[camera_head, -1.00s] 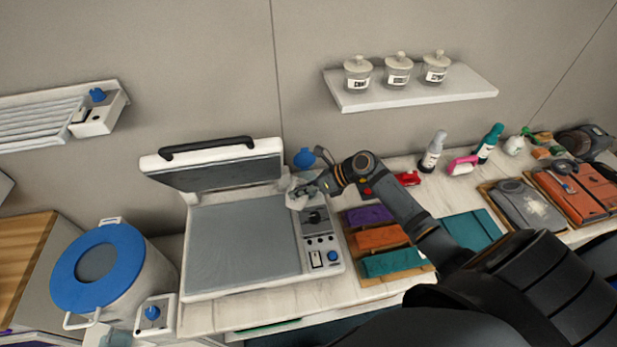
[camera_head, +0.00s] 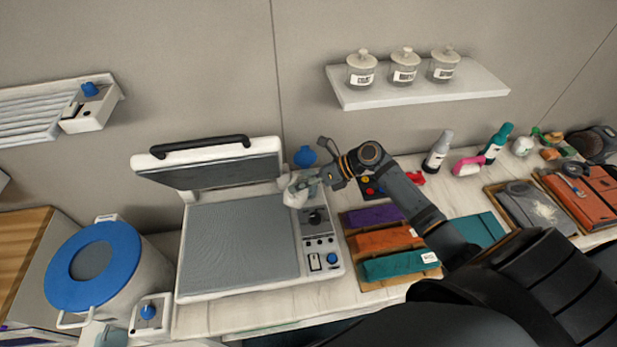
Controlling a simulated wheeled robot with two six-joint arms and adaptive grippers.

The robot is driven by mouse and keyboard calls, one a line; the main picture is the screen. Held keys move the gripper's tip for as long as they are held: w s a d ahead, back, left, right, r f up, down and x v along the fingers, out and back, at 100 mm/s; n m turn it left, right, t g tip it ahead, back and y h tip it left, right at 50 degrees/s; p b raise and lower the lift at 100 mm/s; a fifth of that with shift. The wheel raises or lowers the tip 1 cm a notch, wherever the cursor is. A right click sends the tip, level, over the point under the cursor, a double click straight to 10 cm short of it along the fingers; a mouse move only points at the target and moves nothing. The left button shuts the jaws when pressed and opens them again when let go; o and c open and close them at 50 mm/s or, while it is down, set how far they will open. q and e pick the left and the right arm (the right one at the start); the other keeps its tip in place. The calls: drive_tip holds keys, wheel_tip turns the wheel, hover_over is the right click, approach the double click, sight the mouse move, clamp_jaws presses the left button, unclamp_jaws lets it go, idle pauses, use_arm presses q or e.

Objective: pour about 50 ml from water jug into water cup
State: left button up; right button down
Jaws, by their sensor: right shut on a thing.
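My right gripper (camera_head: 308,180) reaches in from the right over the back right corner of the flat press. It is shut on a small whitish thing (camera_head: 294,194), which may be the water jug or the water cup; I cannot tell which. The thing looks tilted, and the fingers partly hide it. A round blue item (camera_head: 305,156) shows just behind the gripper. I cannot pick out the other vessel with certainty, nor any water. My left gripper is not in view.
The open press (camera_head: 240,245) and its raised lid (camera_head: 210,165) fill the middle. Coloured folded cloths (camera_head: 385,240) lie to its right, with bottles (camera_head: 438,150) behind. A shelf (camera_head: 425,92) holds glass jars. A blue-lidded pot (camera_head: 105,270) stands at left.

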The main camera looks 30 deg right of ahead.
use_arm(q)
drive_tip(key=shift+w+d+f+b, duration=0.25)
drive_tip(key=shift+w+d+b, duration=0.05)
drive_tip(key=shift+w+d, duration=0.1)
use_arm(e)
drive_tip(key=shift+w+d+r, duration=0.2)
drive_tip(key=shift+w+d, duration=0.1)
drive_tip(key=shift+d, duration=0.05)
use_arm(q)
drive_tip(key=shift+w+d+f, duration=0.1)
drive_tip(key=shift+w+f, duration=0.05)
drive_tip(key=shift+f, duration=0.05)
use_arm(e)
drive_tip(key=shift+r+y, duration=0.1)
drive_tip(key=shift+y, duration=0.2)
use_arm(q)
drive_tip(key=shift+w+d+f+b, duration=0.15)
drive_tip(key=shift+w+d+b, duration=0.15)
use_arm(e)
drive_tip(key=shift+w+d+r+m, duration=0.15)
drive_tip(key=shift+d+m, duration=0.05)
drive_tip(key=shift+m, duration=0.1)
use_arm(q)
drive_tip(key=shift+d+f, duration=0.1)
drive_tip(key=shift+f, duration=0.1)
